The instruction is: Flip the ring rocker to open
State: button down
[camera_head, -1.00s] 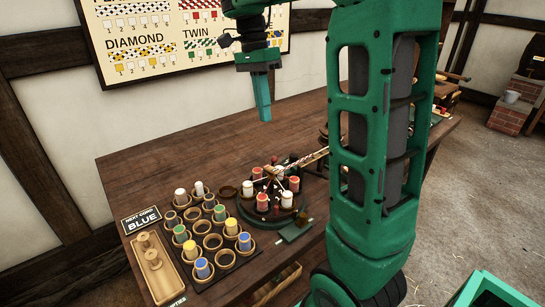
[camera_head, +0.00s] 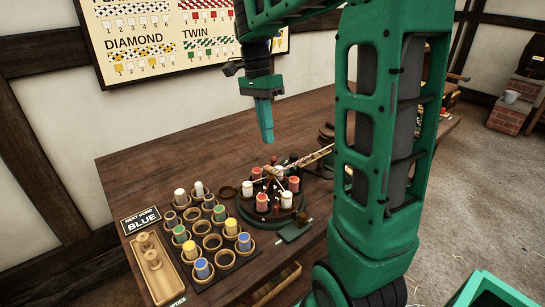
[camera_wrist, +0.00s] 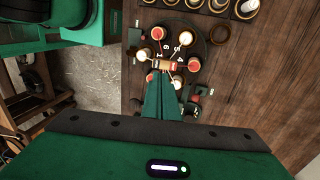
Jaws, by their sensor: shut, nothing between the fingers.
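The round dark ring (camera_head: 262,212) stands on the bench, with several red and white spools around a central hub; it also shows in the wrist view (camera_wrist: 215,52). Behind it, on the wall side, is a small dark fitting with red and green marks (camera_wrist: 196,98), partly hidden by my fingers. A dark green plate (camera_head: 293,232) lies at the ring's front right. I cannot tell which of these carries the rocker, or its position. My gripper (camera_head: 267,138) is shut and empty, pointing down above the ring's back side; its fingers (camera_wrist: 164,80) look apart from everything.
A dark rack (camera_head: 228,254) of round cups with several coloured spools stands left of the ring. A wooden tray (camera_head: 165,281) and a sign reading BLUE (camera_head: 143,220) are further left. Cords run right from the hub. The back left of the bench (camera_head: 150,170) is clear.

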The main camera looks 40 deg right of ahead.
aim_at(273, 169)
jog(key=x, duration=0.8)
